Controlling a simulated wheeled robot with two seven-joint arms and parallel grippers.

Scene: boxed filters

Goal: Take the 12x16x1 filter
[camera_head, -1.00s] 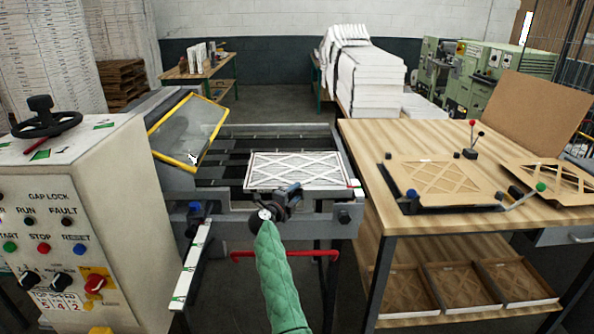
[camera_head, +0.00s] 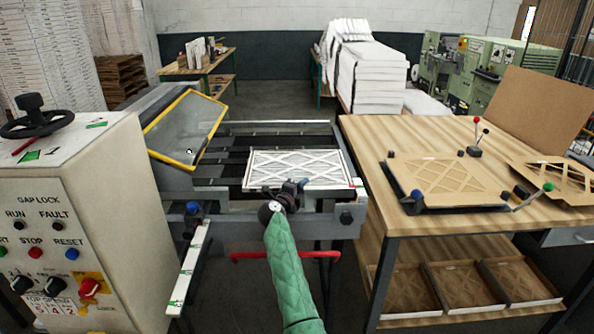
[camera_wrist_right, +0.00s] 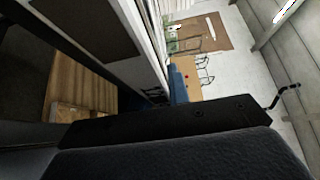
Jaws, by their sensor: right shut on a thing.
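The filter (camera_head: 298,168), a flat white pleated panel with a diagonal lattice, lies at the front right of the machine's conveyor bed. My right gripper (camera_head: 296,187) is at the filter's near edge and is shut on that edge. The gripper's body hides a small part of the edge. In the right wrist view a blue fingertip (camera_wrist_right: 178,84) shows against a pale edge, and the dark gripper body covers the lower half. I cannot read a size on the filter. My left gripper is not in view.
A control cabinet (camera_head: 75,215) with buttons stands at left, beside a yellow-framed guard (camera_head: 186,128). A wooden bench (camera_head: 390,135) at right holds a jig with a cardboard lattice frame (camera_head: 440,176). A red bar (camera_head: 285,254) runs below the conveyor's front.

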